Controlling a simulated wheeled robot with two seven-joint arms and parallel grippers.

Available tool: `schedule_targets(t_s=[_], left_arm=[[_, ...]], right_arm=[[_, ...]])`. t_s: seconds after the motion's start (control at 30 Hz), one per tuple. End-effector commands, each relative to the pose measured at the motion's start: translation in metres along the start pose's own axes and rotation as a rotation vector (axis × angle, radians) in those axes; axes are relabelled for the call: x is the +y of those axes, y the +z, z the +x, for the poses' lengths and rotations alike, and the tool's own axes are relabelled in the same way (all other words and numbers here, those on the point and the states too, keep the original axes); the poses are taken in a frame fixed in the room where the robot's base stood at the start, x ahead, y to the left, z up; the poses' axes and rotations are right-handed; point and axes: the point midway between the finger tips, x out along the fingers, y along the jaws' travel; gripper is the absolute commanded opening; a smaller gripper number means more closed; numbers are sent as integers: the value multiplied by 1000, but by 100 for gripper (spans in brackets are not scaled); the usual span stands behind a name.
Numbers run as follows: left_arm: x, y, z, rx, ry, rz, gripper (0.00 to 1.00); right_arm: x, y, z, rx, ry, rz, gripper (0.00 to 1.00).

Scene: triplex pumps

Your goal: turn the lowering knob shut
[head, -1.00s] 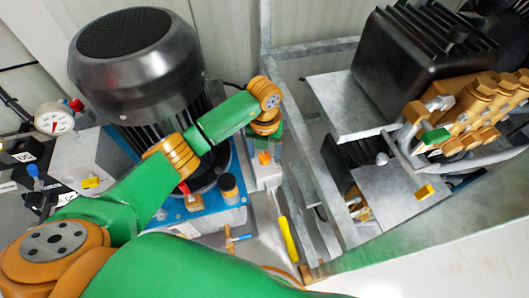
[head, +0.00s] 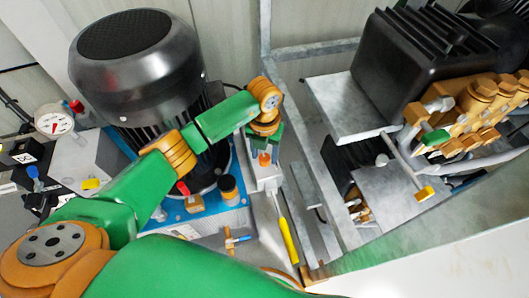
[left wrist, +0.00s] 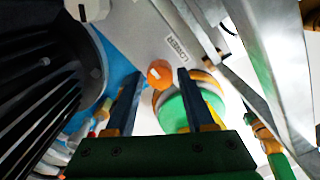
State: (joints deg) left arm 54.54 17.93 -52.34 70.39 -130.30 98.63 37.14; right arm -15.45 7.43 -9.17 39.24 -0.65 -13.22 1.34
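The lowering knob is a small orange knob (left wrist: 160,73) on a grey block, beside a label reading LOWER (left wrist: 173,47) in the left wrist view. It also shows in the head view as an orange spot (head: 264,159) under my left wrist. My left gripper (left wrist: 159,76) is open, with one dark finger on each side of the knob. There are visible gaps between the fingers and the knob, so no grip shows. In the head view the left gripper (head: 263,152) points down over the block, partly hidden by my wrist. My right gripper is in neither view.
A large black motor (head: 137,65) stands left of my forearm on a blue base (head: 213,220). A grey metal frame (head: 345,205) rises close to the right of the gripper. A yellow-gripped lever (head: 289,240) lies just below. A pressure gauge (head: 54,120) is at the left.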

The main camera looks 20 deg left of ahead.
Motion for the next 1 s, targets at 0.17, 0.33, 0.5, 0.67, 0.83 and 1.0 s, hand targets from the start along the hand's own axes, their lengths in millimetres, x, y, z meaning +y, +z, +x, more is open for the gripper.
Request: schedule_targets(t_s=[0.17,0.33,0.5,0.67,0.83,1.0], left_arm=[[0,0,0,0,0,-1,72],[0,0,-2,0,0,-1,72],[0,1,-36,-4,1,0,72],[0,0,-64,-2,0,0,72],[0,0,-72,0,0,-1,72],[0,0,-71,0,0,-1,72]], right_arm=[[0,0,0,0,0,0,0],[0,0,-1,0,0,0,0],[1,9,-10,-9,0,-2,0],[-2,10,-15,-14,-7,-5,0],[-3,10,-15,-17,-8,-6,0],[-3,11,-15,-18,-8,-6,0]])
